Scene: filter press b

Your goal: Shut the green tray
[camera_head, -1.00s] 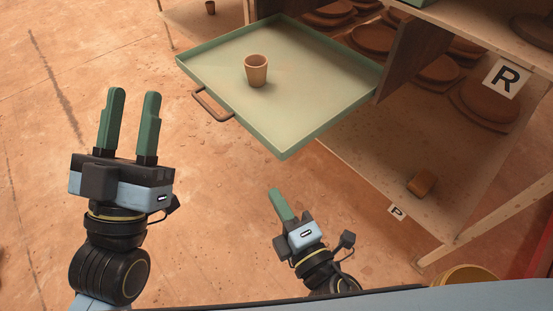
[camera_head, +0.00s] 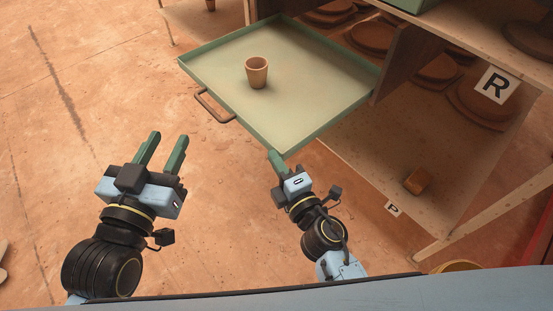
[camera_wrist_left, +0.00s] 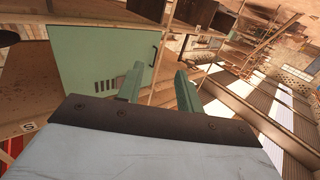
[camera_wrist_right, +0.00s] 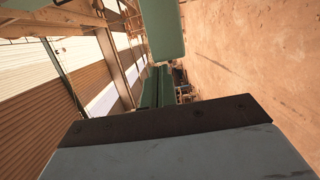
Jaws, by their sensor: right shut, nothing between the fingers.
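The green tray (camera_head: 310,128) is pulled out from the shelf unit, with a small tan cup (camera_head: 257,72) standing on it. Its dark bar handle (camera_head: 213,107) is on the front left side. My left gripper (camera_head: 166,150) is open and empty, left of and below the handle, apart from the tray. My right gripper (camera_head: 276,160) is shut and empty, with its tips close to the tray's near corner; I cannot tell whether they touch. In the right wrist view its fingers (camera_wrist_right: 158,88) are together, and a green surface (camera_wrist_right: 163,28) shows above them.
The wooden shelf unit (camera_head: 450,205) stands at the right, with brown round pieces (camera_head: 480,105) inside and an orange-brown block (camera_head: 417,181) on its lower board. An R label (camera_head: 495,84) marks its upper board. The floor left of the tray is clear.

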